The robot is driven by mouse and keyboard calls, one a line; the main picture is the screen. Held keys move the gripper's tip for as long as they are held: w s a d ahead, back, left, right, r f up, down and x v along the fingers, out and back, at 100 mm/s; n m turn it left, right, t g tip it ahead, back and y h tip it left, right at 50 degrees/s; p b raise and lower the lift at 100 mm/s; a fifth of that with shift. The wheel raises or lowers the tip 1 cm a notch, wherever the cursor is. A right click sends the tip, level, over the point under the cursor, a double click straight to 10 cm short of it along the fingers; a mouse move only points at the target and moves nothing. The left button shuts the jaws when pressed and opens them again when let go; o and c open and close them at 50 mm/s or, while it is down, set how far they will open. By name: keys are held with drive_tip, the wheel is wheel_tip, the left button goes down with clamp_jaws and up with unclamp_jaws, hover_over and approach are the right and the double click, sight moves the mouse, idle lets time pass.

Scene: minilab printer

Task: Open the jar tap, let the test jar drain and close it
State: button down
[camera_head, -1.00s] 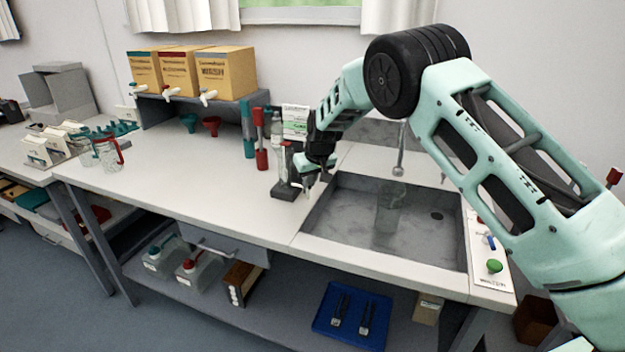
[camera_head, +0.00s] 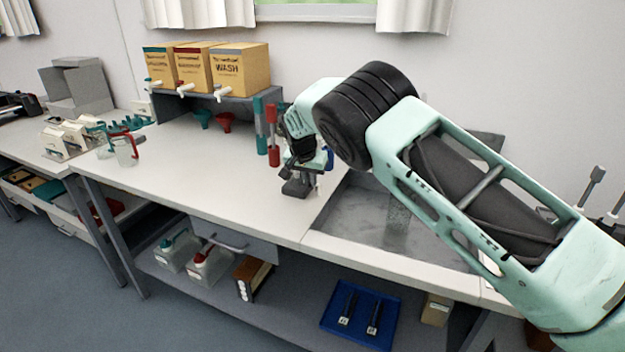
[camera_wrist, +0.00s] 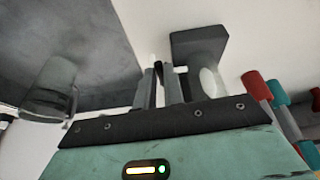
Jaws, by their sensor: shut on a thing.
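My gripper (camera_wrist: 160,72) is shut on a small dark piece at the stand beside the sink, which looks like the jar tap; the fingers cover most of it. In the head view my gripper (camera_head: 305,155) is low over the stand's dark base (camera_head: 296,188). The wrist view shows this grey base (camera_wrist: 198,40) with a pale round part beside the fingers. The test jar above is largely hidden by my gripper and wrist, so its liquid level cannot be told. A clear glass vessel (camera_head: 397,222) stands in the sink and also shows in the wrist view (camera_wrist: 52,85).
The grey sink (camera_head: 355,215) lies right of the stand. Cardboard boxes with white taps (camera_head: 235,68) sit on a shelf at the back.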

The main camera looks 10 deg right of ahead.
drive_tip(key=shift+w+a+r+m, duration=0.1)
drive_tip(key=shift+w+a+m, duration=0.05)
drive_tip(key=shift+m, duration=0.25)
drive_tip(key=c, duration=1.5)
unclamp_jaws()
drive_tip(key=b+v, duration=0.3)
drive_tip(key=v, duration=1.4)
drive_tip(key=shift+r, duration=0.2)
drive_tip(key=shift+a, duration=0.1)
